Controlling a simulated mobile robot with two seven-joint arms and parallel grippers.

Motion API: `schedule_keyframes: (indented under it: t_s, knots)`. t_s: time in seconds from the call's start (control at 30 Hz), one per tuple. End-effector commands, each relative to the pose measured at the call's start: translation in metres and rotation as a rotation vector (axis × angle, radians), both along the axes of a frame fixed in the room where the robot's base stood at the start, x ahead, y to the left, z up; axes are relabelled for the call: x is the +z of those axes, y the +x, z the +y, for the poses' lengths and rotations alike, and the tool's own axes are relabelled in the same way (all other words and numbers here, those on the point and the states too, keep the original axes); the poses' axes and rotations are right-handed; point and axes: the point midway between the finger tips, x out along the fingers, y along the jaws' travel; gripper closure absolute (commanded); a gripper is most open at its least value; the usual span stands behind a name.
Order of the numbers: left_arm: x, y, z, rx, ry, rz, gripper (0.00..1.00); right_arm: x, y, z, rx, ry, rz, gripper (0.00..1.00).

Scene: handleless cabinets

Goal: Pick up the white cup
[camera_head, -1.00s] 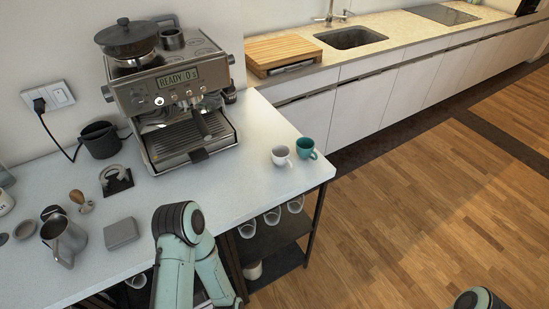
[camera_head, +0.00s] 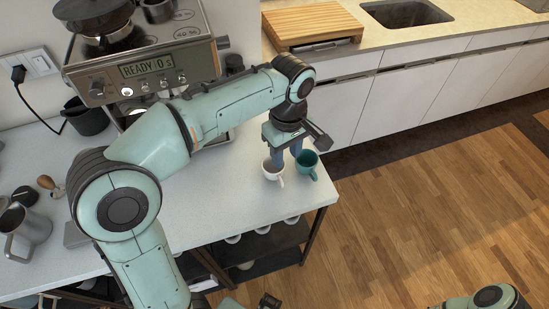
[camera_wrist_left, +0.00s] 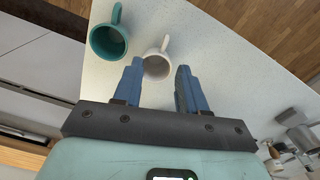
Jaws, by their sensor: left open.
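The white cup (camera_head: 272,170) stands upright near the right end of the white counter. In the left wrist view the white cup (camera_wrist_left: 156,66) shows just beyond and between the fingertips, with its handle pointing away from the gripper. A teal cup (camera_head: 308,164) stands close to its right; it also shows in the left wrist view (camera_wrist_left: 108,40), left of the white cup. My left gripper (camera_head: 287,156) points down above and partly behind the white cup. In the left wrist view its blue fingers (camera_wrist_left: 158,72) are apart with nothing between them.
The coffee machine (camera_head: 150,72) stands behind my left arm. A metal pitcher (camera_head: 28,228) stands at the left of the counter. The counter's right edge is near the cups. A wooden board (camera_head: 312,24) lies on the back counter.

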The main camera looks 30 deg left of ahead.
Motion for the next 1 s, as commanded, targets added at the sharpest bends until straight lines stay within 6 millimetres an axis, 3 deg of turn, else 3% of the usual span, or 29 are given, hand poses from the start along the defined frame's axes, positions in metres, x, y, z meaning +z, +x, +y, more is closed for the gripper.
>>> schedule_keyframes:
  t_s: [0.4, 0.63, 0.9, 1.0]
  knots:
    - [-0.071, -0.002, 0.0, 0.001, 0.001, 0.005, 0.59, -0.015, -0.008, 0.0, -0.001, 0.0, 0.009, 0.39]
    - [-0.087, -0.004, 0.0, 0.0, 0.001, 0.004, 0.59, -0.017, -0.009, 0.0, -0.001, 0.0, 0.01, 0.39]
    - [-0.125, -0.011, 0.0, 0.001, 0.0, 0.004, 0.59, -0.023, -0.011, 0.0, -0.001, 0.0, 0.013, 0.39]
    - [-0.131, -0.01, 0.0, 0.0, 0.0, 0.002, 0.59, -0.023, -0.011, 0.0, -0.001, 0.0, 0.013, 0.39]
